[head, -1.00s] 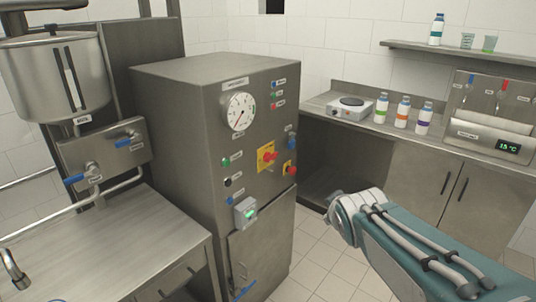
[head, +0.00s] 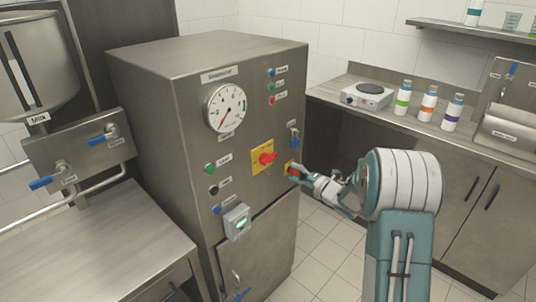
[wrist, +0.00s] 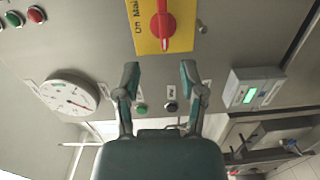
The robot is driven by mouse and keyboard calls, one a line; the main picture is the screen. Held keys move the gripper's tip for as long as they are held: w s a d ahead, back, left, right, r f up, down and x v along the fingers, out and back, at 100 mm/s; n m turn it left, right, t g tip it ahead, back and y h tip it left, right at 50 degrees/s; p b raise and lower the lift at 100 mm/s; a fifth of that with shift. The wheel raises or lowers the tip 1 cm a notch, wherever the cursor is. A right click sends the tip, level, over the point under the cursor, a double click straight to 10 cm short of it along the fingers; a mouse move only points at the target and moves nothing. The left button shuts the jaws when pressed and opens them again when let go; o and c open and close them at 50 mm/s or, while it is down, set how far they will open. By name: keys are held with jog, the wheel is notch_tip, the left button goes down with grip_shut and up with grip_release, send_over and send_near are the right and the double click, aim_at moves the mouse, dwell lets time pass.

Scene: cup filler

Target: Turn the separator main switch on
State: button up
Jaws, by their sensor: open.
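The separator main switch (head: 264,157) is a red rotary handle on a yellow plate, on the front of the grey steel separator cabinet (head: 180,130). In the wrist view the red handle (wrist: 163,25) and its plate with the words "On Main" show at the top, partly cut off. My gripper (head: 296,172) is open and empty. In the head view it is right of the main switch, overlapping a smaller yellow device at the panel's right edge. In the wrist view its two fingers (wrist: 159,75) are spread just below the handle, apart from it.
A round gauge (head: 225,107), push buttons (head: 210,168) and a small box with a green display (head: 237,221) are on the same panel. A steel counter (head: 100,240) stands left. A hot plate (head: 367,95) and several bottles stand on the back counter.

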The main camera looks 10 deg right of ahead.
aim_at(269, 159)
jog(key=shift+n+y, duration=0.4)
jog(key=shift+y, duration=0.1)
jog(key=x, duration=0.7)
jog(key=f+x, duration=0.1)
jog(key=x, duration=0.3)
jog(key=shift+a+f, duration=0.1)
jog(key=shift+a, duration=0.25)
grip_shut()
